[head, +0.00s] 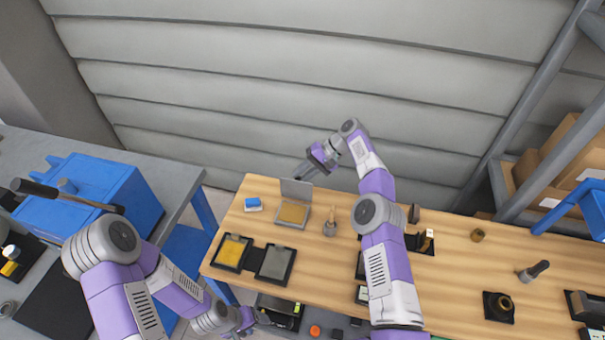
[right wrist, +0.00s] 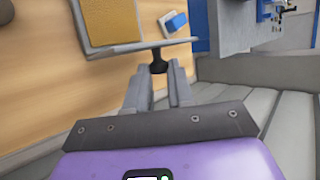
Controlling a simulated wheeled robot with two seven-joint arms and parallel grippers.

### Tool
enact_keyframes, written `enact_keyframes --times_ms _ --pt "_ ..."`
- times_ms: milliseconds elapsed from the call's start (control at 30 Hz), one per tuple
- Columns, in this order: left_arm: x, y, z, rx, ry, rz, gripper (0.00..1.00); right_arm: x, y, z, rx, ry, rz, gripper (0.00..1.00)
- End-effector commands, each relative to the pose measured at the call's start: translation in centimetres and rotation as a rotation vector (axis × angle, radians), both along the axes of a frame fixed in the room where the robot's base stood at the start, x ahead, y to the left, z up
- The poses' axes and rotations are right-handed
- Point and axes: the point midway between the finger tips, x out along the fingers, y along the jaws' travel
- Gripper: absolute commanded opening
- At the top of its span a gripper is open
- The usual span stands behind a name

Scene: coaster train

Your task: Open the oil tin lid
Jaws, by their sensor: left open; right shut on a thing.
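The oil tin (head: 292,213) stands on the wooden bench, with a tan surface showing inside its grey rim. Its grey lid (head: 297,189) stands raised at the tin's back edge. In the right wrist view the lid (right wrist: 125,48) is seen nearly edge-on beside the tan inside of the tin (right wrist: 108,20), with a dark knob (right wrist: 158,62) on its outer side. My right gripper (head: 305,171) is behind the lid; in the right wrist view its fingers (right wrist: 157,72) are shut on the knob. My left gripper (head: 246,322) is low, below the bench's front edge, open and apparently empty, its fingertips hard to make out.
A blue and white block (head: 253,204) lies left of the tin. A yellow tray (head: 231,252) and a grey tray (head: 275,263) lie in front. A small pot with a wooden handle (head: 330,228) stands right of the tin. A blue toolbox (head: 90,190) is on the left table.

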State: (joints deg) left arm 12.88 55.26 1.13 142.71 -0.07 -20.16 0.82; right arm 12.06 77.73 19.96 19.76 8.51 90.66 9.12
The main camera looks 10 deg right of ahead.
Motion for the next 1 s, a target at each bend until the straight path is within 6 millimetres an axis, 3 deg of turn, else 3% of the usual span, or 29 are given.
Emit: enact_keyframes --times_ms 133,167,300,733,867,1000 --pt "0.0 0.0 0.0 0.000 0.000 0.000 0.76 -0.1 0.2 -0.1 0.001 0.003 0.004 0.00" --pt "0.0 0.0 0.0 0.000 0.000 0.000 0.76 -0.1 0.2 -0.1 0.001 0.003 0.004 0.25" --pt "0.0 0.0 0.0 0.000 0.000 0.000 0.76 -0.1 0.1 -0.1 0.000 0.002 0.004 0.44" --pt "0.0 0.0 0.1 0.000 0.000 0.000 0.76 0.0 0.0 0.7 -0.001 -0.001 0.001 0.44" --pt "0.0 0.0 0.2 0.000 0.000 0.000 0.76 0.0 0.0 2.3 -0.001 -0.003 0.002 0.44" --pt "0.0 0.0 1.7 0.000 0.000 0.000 0.76 0.0 0.1 5.3 0.000 -0.004 0.001 0.44"
